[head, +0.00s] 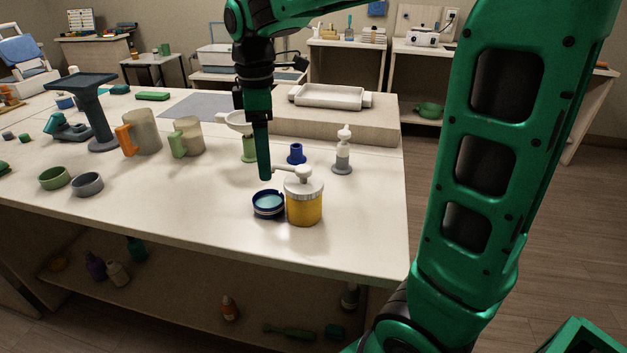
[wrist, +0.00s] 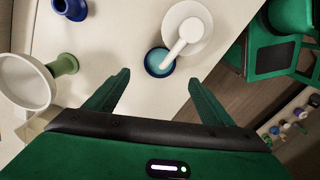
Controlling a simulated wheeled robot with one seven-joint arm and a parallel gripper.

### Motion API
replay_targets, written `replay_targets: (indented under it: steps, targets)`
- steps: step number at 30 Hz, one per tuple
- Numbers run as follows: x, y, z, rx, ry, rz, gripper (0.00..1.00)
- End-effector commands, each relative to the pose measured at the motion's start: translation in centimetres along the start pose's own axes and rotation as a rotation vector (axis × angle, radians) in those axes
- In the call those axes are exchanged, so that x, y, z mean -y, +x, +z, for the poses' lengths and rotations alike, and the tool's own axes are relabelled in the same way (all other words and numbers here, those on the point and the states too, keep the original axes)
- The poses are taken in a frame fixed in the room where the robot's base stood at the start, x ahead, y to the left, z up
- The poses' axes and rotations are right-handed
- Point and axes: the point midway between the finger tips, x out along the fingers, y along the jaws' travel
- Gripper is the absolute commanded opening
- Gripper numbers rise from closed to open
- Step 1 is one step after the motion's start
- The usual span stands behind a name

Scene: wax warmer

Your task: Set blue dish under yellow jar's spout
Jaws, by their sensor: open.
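The blue dish (head: 268,208) stands on the table just left of the yellow jar (head: 305,208). The jar has a white pump top whose spout (head: 284,168) points left. In the wrist view the spout's tip (wrist: 167,62) overlaps the inside of the blue dish (wrist: 151,66), and the jar's white top (wrist: 200,40) lies beside it. In the head view the tip is above the dish. My gripper (head: 265,178) points down above and behind the dish. In the wrist view my gripper (wrist: 160,78) has its fingers spread, with nothing between them.
A dark blue small stand (head: 297,154), a pump bottle (head: 342,155) and a green-stemmed funnel-like piece (head: 248,146) stand behind the jar. Two mugs and a green bowl (head: 54,178) are farther left. The table front near the dish is clear.

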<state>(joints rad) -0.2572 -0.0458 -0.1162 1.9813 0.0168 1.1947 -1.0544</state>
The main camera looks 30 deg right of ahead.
Motion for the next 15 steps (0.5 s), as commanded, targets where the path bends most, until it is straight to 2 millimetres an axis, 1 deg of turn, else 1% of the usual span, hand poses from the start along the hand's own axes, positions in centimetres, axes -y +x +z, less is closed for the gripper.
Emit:
replay_targets:
  steps: [2, 5, 8, 9, 11, 12, 14, 15]
  targets:
    - [0.0, 0.0, 0.1, 0.0, 0.004, 0.0, 0.76]
    - [0.3, 0.2, 1.6, 0.0, 0.073, 0.0, 0.76]
    - [1.2, 0.6, 5.3, 0.0, 0.257, 0.001, 0.76]
    - [1.9, 1.0, 7.3, 0.0, 0.362, 0.001, 0.76]
    - [3.1, 1.6, 10.4, -0.002, 0.534, 0.002, 0.76]
    - [4.1, 2.1, 12.3, -0.001, 0.651, 0.002, 0.76]
    - [5.7, 2.9, 15.1, -0.002, 0.821, 0.0, 0.76]
    - [6.9, 3.5, 16.8, -0.002, 0.935, 0.0, 0.76]
